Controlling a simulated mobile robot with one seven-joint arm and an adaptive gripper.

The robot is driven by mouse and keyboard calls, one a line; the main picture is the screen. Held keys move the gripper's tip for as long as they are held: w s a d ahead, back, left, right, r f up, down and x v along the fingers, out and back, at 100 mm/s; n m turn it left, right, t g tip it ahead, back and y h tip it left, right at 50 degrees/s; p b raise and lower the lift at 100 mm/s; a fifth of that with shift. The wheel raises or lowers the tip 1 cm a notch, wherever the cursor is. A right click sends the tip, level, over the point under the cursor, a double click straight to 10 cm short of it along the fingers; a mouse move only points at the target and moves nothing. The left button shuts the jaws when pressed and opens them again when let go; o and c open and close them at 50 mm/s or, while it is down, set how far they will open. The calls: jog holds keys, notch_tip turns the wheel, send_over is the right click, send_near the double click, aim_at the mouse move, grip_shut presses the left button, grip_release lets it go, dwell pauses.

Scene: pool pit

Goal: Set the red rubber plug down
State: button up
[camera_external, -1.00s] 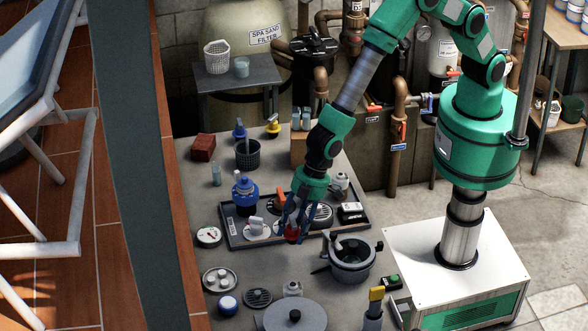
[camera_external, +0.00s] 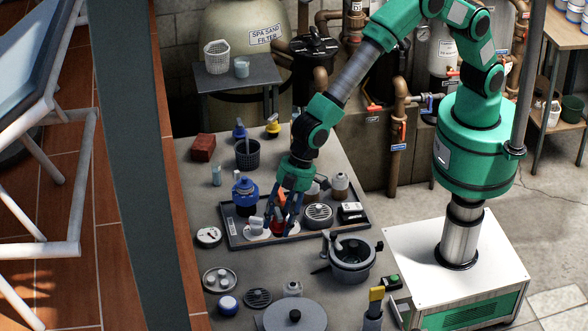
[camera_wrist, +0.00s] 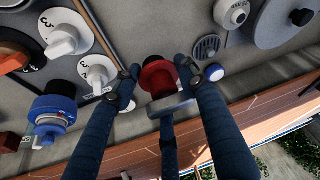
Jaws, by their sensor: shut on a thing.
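The red rubber plug (camera_external: 277,227) is small and red, and is held between the blue fingers of my gripper (camera_external: 282,229). In the wrist view the plug (camera_wrist: 158,76) sits between the fingertips of my gripper (camera_wrist: 157,78), which are shut on it. In the external view the plug shows in front of the dark tray (camera_external: 232,240), beside a white-handled fitting (camera_external: 256,226). The fingers partly cover the plug. I cannot tell how high it is or whether it touches anything.
A blue-capped fitting (camera_external: 245,192) stands at the tray's left. A grey pot (camera_external: 351,262) stands in front to the right. Bare counter (camera_external: 272,262) shows in front of the tray.

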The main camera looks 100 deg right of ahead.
jog(key=shift+f, duration=3.1)
jog(key=shift+f+b, duration=0.4)
jog(key=shift+f, duration=1.5)
jog(key=shift+f, duration=0.2)
jog(key=o, duration=1.2)
jog(key=shift+r, duration=0.1)
jog(key=shift+r, duration=0.4)
jog(key=v, duration=1.1)
jog(key=shift+s+d+r+p, duration=0.15)
jog(key=shift+s+p, duration=0.1)
jog(key=shift+p, duration=0.15)
